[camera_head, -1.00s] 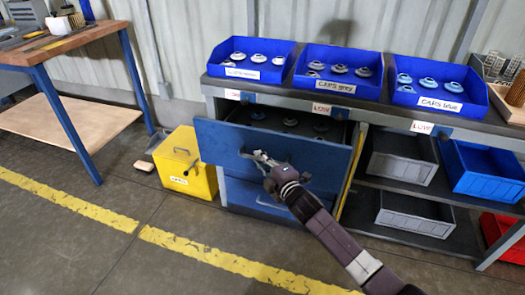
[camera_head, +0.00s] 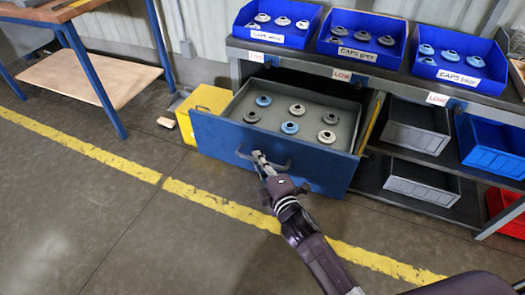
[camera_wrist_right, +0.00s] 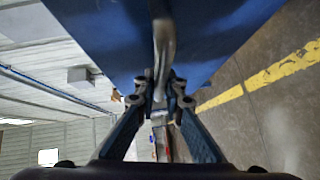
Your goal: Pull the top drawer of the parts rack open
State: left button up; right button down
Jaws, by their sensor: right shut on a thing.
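The parts rack's top drawer (camera_head: 215,137) is blue in front and stands well out from the rack, with its grey inside showing. Several grey and blue caps (camera_head: 290,127) lie in it. My right gripper (camera_head: 259,157) is at the drawer's bar handle (camera_head: 278,166), shut on it. In the right wrist view the handle (camera_wrist_right: 164,45) runs down between the two fingers (camera_wrist_right: 160,88), in front of the blue drawer front (camera_wrist_right: 110,35). My left gripper is not in view. The lower drawer is hidden behind the top one.
Blue bins of caps (camera_head: 360,42) stand on the rack's top. Grey bins (camera_head: 416,126) and a blue bin (camera_head: 492,145) fill the shelves at right. A yellow box (camera_head: 207,101) stands close at the drawer's left. The floor (camera_head: 150,230) in front is clear.

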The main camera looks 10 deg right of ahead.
jog(key=shift+s+a, duration=0.1)
jog(key=shift+s, duration=0.1)
jog(key=c, duration=2)
grip_release()
jog(key=v, duration=1.2)
